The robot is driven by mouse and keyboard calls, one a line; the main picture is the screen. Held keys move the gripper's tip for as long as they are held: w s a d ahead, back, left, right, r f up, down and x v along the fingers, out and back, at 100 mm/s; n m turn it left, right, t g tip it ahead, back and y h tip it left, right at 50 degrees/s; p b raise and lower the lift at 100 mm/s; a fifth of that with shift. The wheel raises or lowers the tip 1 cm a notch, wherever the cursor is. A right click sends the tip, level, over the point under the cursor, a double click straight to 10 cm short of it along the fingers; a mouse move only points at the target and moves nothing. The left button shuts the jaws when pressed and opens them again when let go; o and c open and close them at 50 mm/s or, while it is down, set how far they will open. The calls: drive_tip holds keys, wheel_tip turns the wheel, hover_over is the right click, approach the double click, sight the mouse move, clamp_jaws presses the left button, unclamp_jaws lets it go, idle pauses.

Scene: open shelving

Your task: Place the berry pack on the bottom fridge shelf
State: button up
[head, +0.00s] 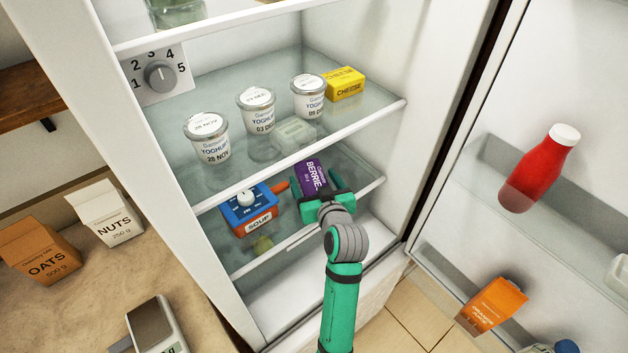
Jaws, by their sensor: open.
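The berry pack (311,176) is a small purple box with "BERRIE" lettering, inside the open fridge at the level of the lower glass shelf (266,253). My gripper (318,192) is open, its green fingers reaching in from the front on either side of the pack. The near part of the pack is hidden by the gripper. I cannot tell whether the pack rests on the glass.
Yoghurt pots (208,138) and a yellow cheese box (345,83) stand on the shelf above. The open door at right holds a red bottle (540,170). The white fridge floor (285,300) looks clear.

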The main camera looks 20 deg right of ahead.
drive_tip(key=shift+r, duration=0.1)
drive_tip(key=shift+s+r, duration=0.1)
drive_tip(key=shift+s, duration=0.05)
drive_tip(key=v, duration=1.1)
drive_tip(key=shift+s, duration=0.35)
drive_tip(key=shift+r, duration=0.1)
